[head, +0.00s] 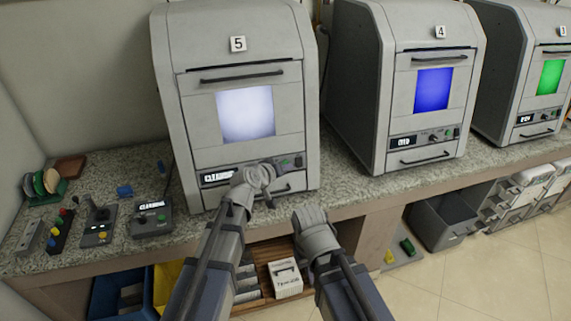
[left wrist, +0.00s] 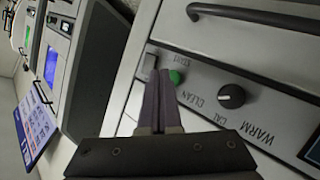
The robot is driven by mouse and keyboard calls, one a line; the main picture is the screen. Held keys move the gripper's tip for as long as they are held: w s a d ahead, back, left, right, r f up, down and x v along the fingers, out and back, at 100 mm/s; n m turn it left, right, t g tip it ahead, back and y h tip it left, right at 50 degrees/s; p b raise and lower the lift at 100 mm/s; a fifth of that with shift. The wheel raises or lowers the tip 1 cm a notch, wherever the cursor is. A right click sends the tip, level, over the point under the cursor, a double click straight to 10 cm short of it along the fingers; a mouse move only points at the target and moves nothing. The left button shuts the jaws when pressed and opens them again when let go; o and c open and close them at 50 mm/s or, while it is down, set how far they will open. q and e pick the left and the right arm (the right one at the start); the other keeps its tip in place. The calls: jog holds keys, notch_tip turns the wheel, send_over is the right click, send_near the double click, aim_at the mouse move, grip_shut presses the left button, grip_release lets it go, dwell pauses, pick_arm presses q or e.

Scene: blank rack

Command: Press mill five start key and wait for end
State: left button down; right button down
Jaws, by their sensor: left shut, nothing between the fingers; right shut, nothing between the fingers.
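Mill five (head: 238,100) is a grey cabinet with a number 5 tag and a window lit pale white. Its front panel carries a small display (head: 217,176) with blurred text. In the left wrist view, the green start key (left wrist: 176,77) sits under the word START, beside a black knob (left wrist: 231,96) marked CLEAN, CAL and WARM. My left gripper (left wrist: 160,78) is shut and empty, its tips right beside the key; I cannot tell whether they touch it. It also shows at the panel in the head view (head: 268,190). My right gripper (head: 312,217) is shut and empty, lower, before the counter edge.
Mill four (head: 433,60) has a blue window, and another mill (head: 550,80) at the right has a green one. Small control boxes (head: 151,218) and a rack of colored discs (head: 44,184) stand on the counter's left. A grey bin (head: 440,222) is below the counter.

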pick_arm(q)
jog(key=shift+s, duration=0.2)
jog(key=s, duration=0.1)
jog(key=s+d, duration=0.1)
jog(key=s, duration=0.1)
jog(key=s+r+p, duration=0.1)
jog(key=shift+s+d+r, duration=0.1)
jog(key=shift+s+d, duration=0.2)
dwell(0.9)
jog(key=s+a+f+m+g+y, duration=0.1)
jog(key=s+a+f+g+y, duration=0.2)
jog(key=s+a+f+g, duration=0.4)
jog(key=s+a+f+m+g+y, duration=0.1)
jog(key=s+a+f+g+y, duration=0.3)
jog(key=s+a, duration=0.7)
jog(key=s+d+r+m+p, duration=0.1)
jog(key=s+d+p, duration=0.1)
jog(key=d, duration=0.4)
jog(key=s+d+r+m+p, duration=0.1)
jog(key=s+d+m, duration=0.1)
jog(key=s+d, duration=0.2)
jog(key=shift+s+d+r+p, duration=0.2)
jog(key=shift+s+d+p, duration=0.15)
jog(key=shift+d, duration=0.85)
dwell(2.3)
